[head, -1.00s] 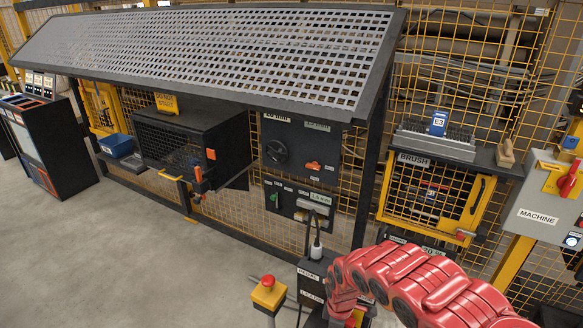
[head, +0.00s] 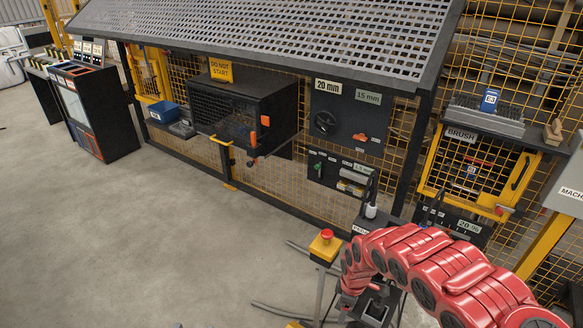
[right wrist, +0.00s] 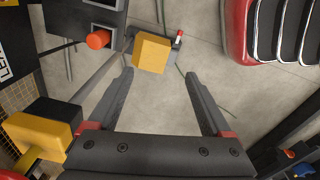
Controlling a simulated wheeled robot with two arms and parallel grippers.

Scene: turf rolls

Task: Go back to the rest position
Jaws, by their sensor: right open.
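My right arm (head: 440,265), red and jointed, comes in from the lower right of the head view and bends down at its end. My right gripper (right wrist: 155,75) shows in the right wrist view with its two dark fingers apart and nothing between them. Beyond the fingertips is a yellow block (right wrist: 152,52) over the grey floor, apart from them. My left gripper is not in view.
A yellow box with a red button (head: 325,246) stands close left of my right arm. Behind are a black caged box (head: 240,110) with a "DO NOT START" sign (head: 221,70), a control panel (head: 345,120) and a brush holder (head: 486,118). Floor at left is clear.

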